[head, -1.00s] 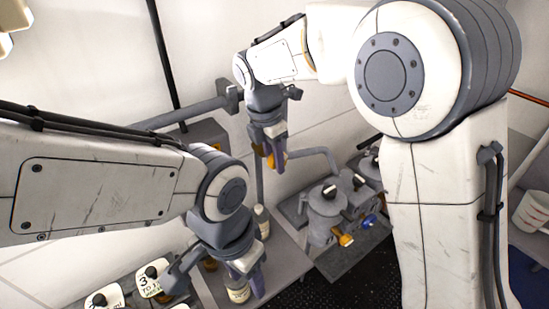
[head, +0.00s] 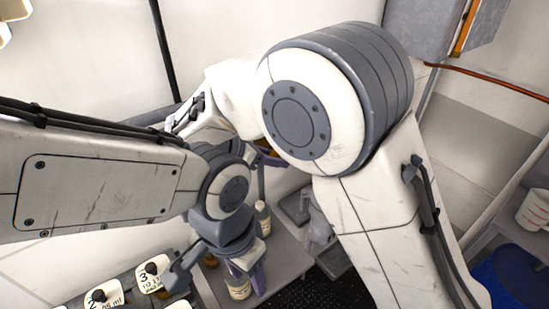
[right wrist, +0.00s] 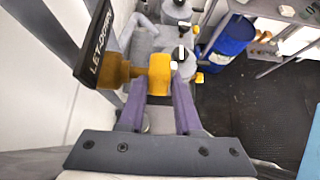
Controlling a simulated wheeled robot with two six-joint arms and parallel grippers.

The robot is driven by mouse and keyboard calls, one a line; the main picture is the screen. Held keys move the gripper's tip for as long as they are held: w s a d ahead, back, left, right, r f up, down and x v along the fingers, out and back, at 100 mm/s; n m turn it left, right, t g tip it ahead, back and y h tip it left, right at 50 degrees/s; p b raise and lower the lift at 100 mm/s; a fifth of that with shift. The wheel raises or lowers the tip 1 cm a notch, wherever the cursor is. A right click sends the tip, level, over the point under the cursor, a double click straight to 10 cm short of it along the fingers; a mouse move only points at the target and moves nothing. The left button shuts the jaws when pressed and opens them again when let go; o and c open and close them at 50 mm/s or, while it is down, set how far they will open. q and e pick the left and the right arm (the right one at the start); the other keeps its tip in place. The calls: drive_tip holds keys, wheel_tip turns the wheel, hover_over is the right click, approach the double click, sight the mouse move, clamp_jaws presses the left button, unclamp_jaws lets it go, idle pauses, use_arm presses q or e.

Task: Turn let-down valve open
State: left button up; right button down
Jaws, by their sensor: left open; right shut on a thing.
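The let-down valve shows in the right wrist view as a yellow handle (right wrist: 160,74) on a brass stem (right wrist: 118,70). A black plate marked LET-DOWN (right wrist: 98,45) is beside it at the upper left. My right gripper (right wrist: 162,85) is shut on the yellow handle, with a purple finger on each side. In the head view my right gripper is mostly hidden behind my arms; a purple finger and a bit of orange-yellow show. My left gripper (head: 250,278) is open, low over the shelf beside a labelled bottle (head: 237,287). The valve's angle is hard to judge.
Another bottle (head: 262,218) stands farther back on the grey shelf (head: 285,262). Numbered label cards with black knobs (head: 150,272) are at lower left. A blue drum (right wrist: 232,38) stands beyond the valve, on dark flooring. A white mug (head: 533,210) is at far right.

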idle(0.4)
drive_tip(key=c, duration=0.6)
unclamp_jaws()
drive_tip(key=b+v, duration=0.1)
drive_tip(key=v, duration=0.6)
drive_tip(key=shift+s+a+b, duration=0.25)
drive_tip(key=shift+b, duration=0.05)
